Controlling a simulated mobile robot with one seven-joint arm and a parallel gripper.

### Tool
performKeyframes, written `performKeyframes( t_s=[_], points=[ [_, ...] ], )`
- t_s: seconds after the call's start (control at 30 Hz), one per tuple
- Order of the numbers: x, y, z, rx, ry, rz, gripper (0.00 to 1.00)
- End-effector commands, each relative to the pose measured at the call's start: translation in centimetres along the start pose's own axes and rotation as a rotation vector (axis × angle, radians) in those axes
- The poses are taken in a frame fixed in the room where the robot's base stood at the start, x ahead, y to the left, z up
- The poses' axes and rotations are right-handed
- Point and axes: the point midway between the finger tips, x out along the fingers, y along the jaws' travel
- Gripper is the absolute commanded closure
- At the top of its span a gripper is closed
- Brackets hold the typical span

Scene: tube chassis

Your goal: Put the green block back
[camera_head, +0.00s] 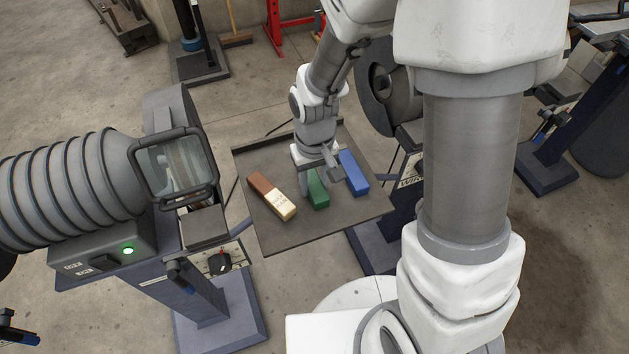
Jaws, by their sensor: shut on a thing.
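The green block (318,196) is on or just above the dark tray-like table (269,232), in the middle of the row of blocks. My gripper (317,180) points down over it, shut on its upper part. The fingers and wrist hide the block's far end. I cannot tell whether the block touches the surface.
A blue block (353,172) lies close to the right of my gripper. A brown and cream block (272,196) lies to the left. A grinder with a clear shield (176,168) stands left of the table, and a dark machine wheel (382,85) behind right. The table's front is bare.

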Motion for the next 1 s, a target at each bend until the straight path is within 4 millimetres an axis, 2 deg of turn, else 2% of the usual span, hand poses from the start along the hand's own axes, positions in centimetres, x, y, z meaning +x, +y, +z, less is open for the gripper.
performKeyframes(
  t_s=[0.07, 0.1, 0.23, 0.27, 0.53, 0.67, 0.77, 1.0],
  points=[
    [0.4, 0.0, 0.0, 0.0, 0.001, 0.0, 1.0],
    [0.3, 0.0, 0.0, 0.0, 0.0, 0.0, 0.54],
    [0.3, 0.0, 0.0, 0.0, 0.0, 0.0, 0.31],
    [0.3, 0.0, 0.0, 0.0, 0.0, 0.0, 0.28],
    [0.2, 0.0, 0.0, 0.0, 0.0, 0.0, 0.28],
    [-0.6, 0.0, 0.0, 0.0, 0.002, 0.0, 0.28],
    [-2.3, 0.0, -0.1, 0.0, 0.005, 0.0, 0.28],
    [-7.7, 0.0, -0.1, 0.0, 0.005, 0.001, 0.28]
  ],
)
